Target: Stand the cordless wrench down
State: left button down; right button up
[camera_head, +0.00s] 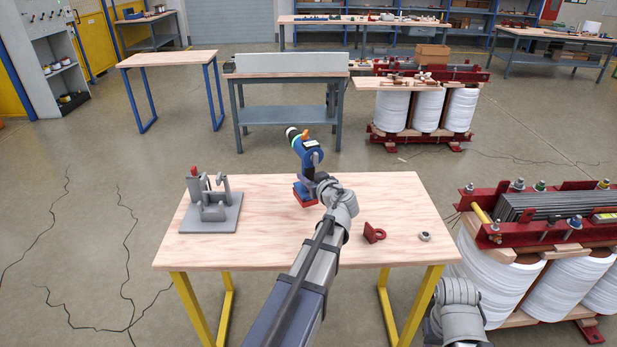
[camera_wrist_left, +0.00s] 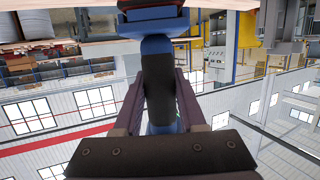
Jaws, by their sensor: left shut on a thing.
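The cordless wrench (camera_head: 309,152) is blue with a dark nose and an orange patch, upright at the back middle of the wooden worktable (camera_head: 270,225). Its red battery base (camera_head: 305,194) points down at the tabletop; I cannot tell whether it touches or hangs just above. My left gripper (camera_head: 318,182) is shut on the wrench's handle from the near side, its fingers partly hidden by my wrist. In the left wrist view, the dark handle (camera_wrist_left: 157,85) sits between the fingers of the left gripper (camera_wrist_left: 157,108). My right gripper is not in view.
A grey fixture (camera_head: 212,212) stands at the table's left. A red bracket (camera_head: 373,233) and a metal nut (camera_head: 424,236) lie at the right. Bare tabletop lies between the fixture and the wrench. A transformer with white coils (camera_head: 500,272) stands right of the table.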

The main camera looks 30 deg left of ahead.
pick_arm(q)
jog(key=shift+f+b, duration=1.65)
jog(key=shift+f, duration=0.25)
jog(key=shift+f+b, duration=0.3)
jog(key=shift+c, duration=2)
grip_release()
jog(key=p+v, duration=0.2)
jog(key=v, duration=0.6)
jog(key=shift+f, duration=0.1)
